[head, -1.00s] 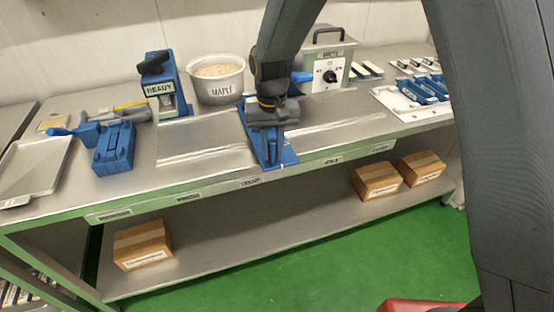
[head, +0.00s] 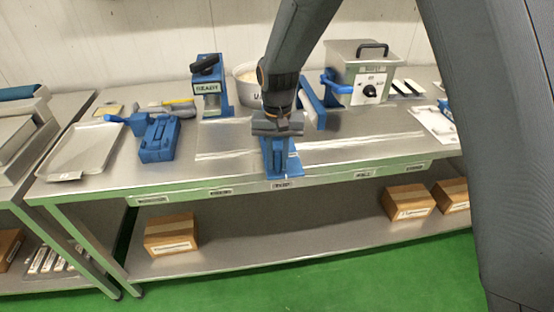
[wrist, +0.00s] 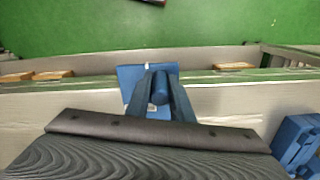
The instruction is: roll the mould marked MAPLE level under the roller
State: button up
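My gripper (head: 279,150) points down near the front edge of the bench. In the wrist view its two fingers close on both sides of an upright blue handle (wrist: 160,88), which seems to touch them. The handle stands on a flat blue piece (wrist: 132,74), also seen in the head view (head: 281,176) at the bench edge. A blue bar (head: 312,104) stands behind to the right, and I cannot tell which part is the roller. A pale pot (head: 246,92) is half hidden by my arm. No MAPLE mark on a mould is readable now.
A blue fixture (head: 158,138) and a metal tray (head: 82,152) lie left. A blue stand (head: 210,86) marked READY is behind. A grey-green box with a dial (head: 362,72) stands back right. The bench between is mostly clear. Cardboard boxes (head: 171,235) sit on the lower shelf.

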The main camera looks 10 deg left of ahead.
jog(key=o, duration=0.4)
jog(key=shift+o, duration=0.2)
jog(key=shift+r, duration=0.1)
notch_tip(320, 180, up, 8)
jog(key=shift+f+b, duration=0.15)
jog(key=shift+b, duration=1.05)
jog(key=s+d+f, duration=0.1)
jog(key=s+d, duration=0.3)
jog(key=d, duration=0.5)
jog(key=s+d+f+m+t+b, duration=0.1)
jog(key=s+d, duration=0.4)
jog(key=d, duration=0.5)
jog(key=s+d+f, duration=0.2)
jog(key=s+d, duration=0.3)
jog(key=d, duration=0.5)
jog(key=shift+s+f, duration=0.25)
jog(key=shift+f, duration=0.05)
